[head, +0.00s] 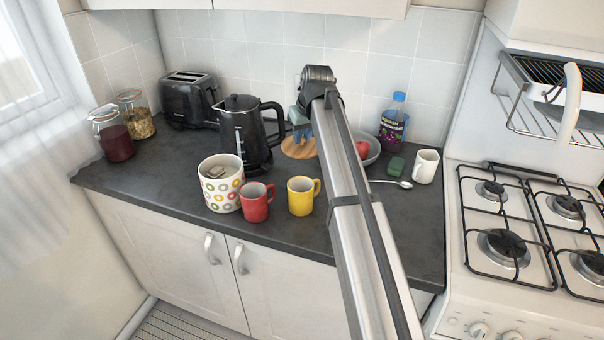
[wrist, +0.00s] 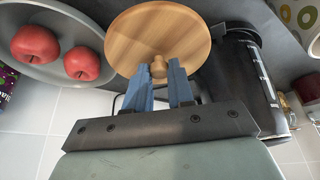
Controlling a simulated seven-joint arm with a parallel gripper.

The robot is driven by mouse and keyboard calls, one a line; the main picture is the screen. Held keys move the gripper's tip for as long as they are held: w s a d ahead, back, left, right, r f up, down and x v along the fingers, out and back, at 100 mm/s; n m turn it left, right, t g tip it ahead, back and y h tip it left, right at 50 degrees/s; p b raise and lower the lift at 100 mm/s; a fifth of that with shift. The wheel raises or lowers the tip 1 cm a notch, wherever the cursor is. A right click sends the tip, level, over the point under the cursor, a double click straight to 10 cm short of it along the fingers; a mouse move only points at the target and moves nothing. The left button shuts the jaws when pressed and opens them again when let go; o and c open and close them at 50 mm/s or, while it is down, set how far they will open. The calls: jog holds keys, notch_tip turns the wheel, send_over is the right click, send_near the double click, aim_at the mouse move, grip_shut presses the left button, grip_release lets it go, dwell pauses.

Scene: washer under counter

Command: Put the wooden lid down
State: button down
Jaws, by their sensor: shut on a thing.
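The round wooden lid (wrist: 180,32) has a small wooden knob (wrist: 158,68) in the wrist view. In the head view the lid (head: 294,150) shows between the black kettle and my arm, which hides its right part. My gripper (wrist: 161,72) has blue fingers and is shut on the knob. In the head view my gripper (head: 301,132) is over the lid, partly covered by my own wrist. The lid looks about level. I cannot tell whether it touches the counter.
The black kettle (head: 241,140) stands close left of the lid. A grey bowl (head: 373,152) with red apples is close right. A patterned pot (head: 221,190), red mug (head: 256,203) and yellow mug (head: 301,200) stand in front. Bare counter (head: 160,175) shows at the left.

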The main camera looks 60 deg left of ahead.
aim_at(306, 150)
jog(key=shift+f, duration=4.95)
jog(key=shift+f, duration=0.1)
jog(key=c, duration=1)
grip_release()
jog(key=v, duration=1.2)
jog(key=shift+s, duration=0.1)
